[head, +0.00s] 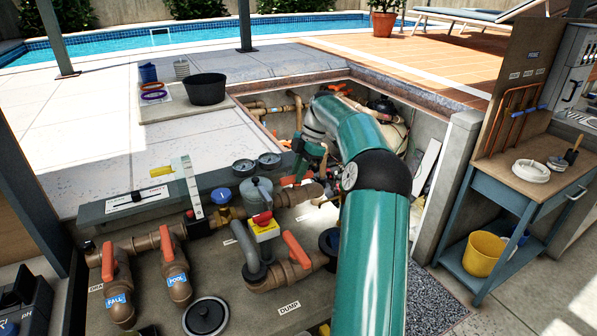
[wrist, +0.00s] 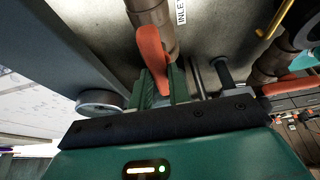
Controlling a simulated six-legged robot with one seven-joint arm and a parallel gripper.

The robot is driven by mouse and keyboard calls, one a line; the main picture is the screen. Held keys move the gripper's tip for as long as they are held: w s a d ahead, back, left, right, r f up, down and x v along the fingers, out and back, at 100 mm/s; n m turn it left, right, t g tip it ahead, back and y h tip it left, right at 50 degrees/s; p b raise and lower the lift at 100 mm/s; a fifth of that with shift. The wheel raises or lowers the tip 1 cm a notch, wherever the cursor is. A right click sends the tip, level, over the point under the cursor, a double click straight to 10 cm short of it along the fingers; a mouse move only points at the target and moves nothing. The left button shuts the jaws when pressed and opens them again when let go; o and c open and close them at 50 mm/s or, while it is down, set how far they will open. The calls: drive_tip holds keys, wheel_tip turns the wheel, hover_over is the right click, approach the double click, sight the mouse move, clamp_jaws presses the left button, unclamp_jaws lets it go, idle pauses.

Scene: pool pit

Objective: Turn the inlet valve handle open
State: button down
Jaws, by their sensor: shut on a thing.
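The inlet valve handle (wrist: 149,45) is an orange-red lever in the wrist view, on a brown pipe (wrist: 158,12) beside a white label (wrist: 181,12) reading INLET. The lever lies roughly along the pipe's line in this view. My gripper (wrist: 163,82) has its green fingers on both sides of the lever's free end and is shut on it. In the head view my green arm reaches down into the pit and hides most of the gripper's surroundings. An orange lever (head: 288,181) shows near the arm's end there; I cannot tell if it is the same one.
A workbench (head: 538,190) is at the right.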

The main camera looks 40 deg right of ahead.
idle(0.4)
drive_tip(key=c, duration=1.3)
unclamp_jaws()
drive_tip(key=shift+r, duration=0.1)
drive_tip(key=v, duration=0.7)
drive_tip(key=shift+d+r, duration=0.15)
